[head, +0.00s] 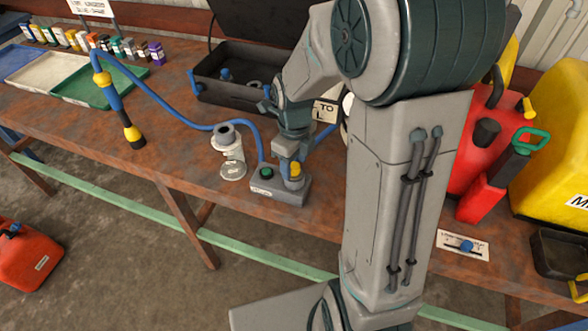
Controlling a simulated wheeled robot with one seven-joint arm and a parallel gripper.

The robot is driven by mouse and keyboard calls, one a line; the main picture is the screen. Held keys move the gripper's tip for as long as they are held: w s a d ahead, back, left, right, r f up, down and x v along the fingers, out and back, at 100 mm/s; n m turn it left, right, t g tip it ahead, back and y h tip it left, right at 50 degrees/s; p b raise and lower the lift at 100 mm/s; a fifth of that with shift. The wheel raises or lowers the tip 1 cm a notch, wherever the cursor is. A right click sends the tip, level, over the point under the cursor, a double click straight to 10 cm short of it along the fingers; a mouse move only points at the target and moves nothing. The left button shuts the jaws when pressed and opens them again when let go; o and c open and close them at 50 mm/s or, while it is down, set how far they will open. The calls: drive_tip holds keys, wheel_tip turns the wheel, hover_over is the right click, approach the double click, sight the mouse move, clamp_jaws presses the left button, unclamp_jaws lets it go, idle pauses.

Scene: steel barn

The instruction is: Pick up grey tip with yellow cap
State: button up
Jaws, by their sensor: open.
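A small yellow cap (295,169) shows at the right part of a grey base unit (280,193) on the bench, with a grey piece just beneath it; I take this to be the grey tip with yellow cap. My gripper (289,160) points down right at it, its jaws open. The fingers partly hide the cap's far side, and I cannot tell whether they touch it.
A green button (266,172) sits on the unit's left side. A grey cylindrical stand (231,160) is left of it. A blue hose (185,112) runs to a blue and yellow tool (122,112). An open black case (235,85) lies behind; red cans (478,160) stand right.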

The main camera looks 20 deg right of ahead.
drive_tip(key=shift+f, duration=0.4)
drive_tip(key=shift+c, duration=0.3)
clamp_jaws()
